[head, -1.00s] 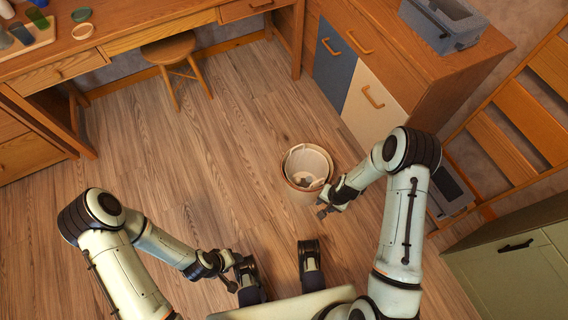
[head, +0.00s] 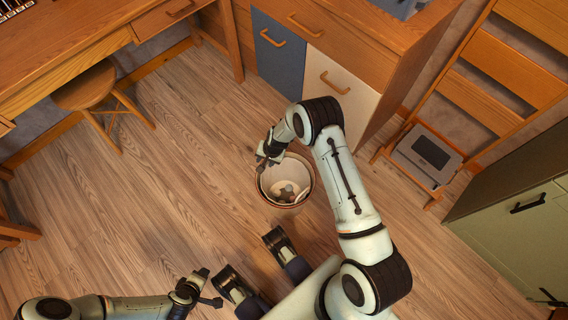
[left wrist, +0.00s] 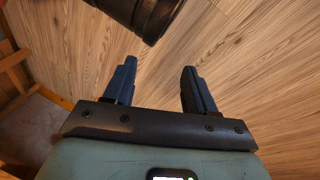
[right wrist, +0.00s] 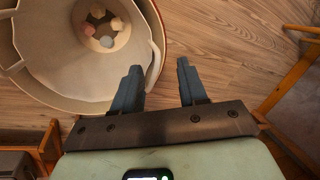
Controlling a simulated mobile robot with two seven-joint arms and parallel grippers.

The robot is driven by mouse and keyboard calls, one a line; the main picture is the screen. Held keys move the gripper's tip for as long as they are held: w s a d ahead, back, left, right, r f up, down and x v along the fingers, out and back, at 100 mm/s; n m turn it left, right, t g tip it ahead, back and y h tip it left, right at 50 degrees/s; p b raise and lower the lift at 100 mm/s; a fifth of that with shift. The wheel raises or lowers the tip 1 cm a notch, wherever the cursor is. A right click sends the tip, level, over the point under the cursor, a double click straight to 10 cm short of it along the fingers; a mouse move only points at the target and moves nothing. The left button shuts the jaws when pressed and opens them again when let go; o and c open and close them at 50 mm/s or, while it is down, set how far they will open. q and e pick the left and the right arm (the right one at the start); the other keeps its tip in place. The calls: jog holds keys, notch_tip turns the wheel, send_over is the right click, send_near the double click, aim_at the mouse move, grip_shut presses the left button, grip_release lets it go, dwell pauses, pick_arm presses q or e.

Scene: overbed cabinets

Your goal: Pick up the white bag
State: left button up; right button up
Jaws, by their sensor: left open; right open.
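A round bin (head: 262,190) stands on the wooden floor in the head view. A white bag (head: 297,165) appears to line its inside, with its pale folds also large at the left of the right wrist view (right wrist: 70,75). Several small roundish pieces lie at the bottom. My right gripper (head: 266,158) is at the bin's upper left rim. In the right wrist view my open right gripper (right wrist: 158,72) is empty, its left finger overlapping the rim in the picture. My left gripper (head: 205,290) is open and empty over bare floor, also in the left wrist view (left wrist: 157,75).
A wooden cabinet with a blue door (head: 278,50) and a cream door (head: 338,85) stands behind the bin. A stool (head: 88,88) and desk (head: 60,45) are at left. A wooden rack (head: 490,95) and green cabinet (head: 515,225) are at right. Floor left of the bin is clear.

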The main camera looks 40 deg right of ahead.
jog(key=x, duration=0.2)
jog(key=b+x, duration=0.1)
jog(key=x, duration=0.1)
jog(key=d+b+x, duration=0.1)
jog(key=x, duration=0.1)
jog(key=shift+a+f, duration=0.1)
jog(key=shift+f, duration=0.15)
pick_arm(q)
jog(key=shift+g, duration=0.5)
jog(key=f, duration=0.1)
jog(key=s+f, duration=0.1)
jog(key=s+a+f, duration=0.1)
jog(key=shift+f, duration=0.4)
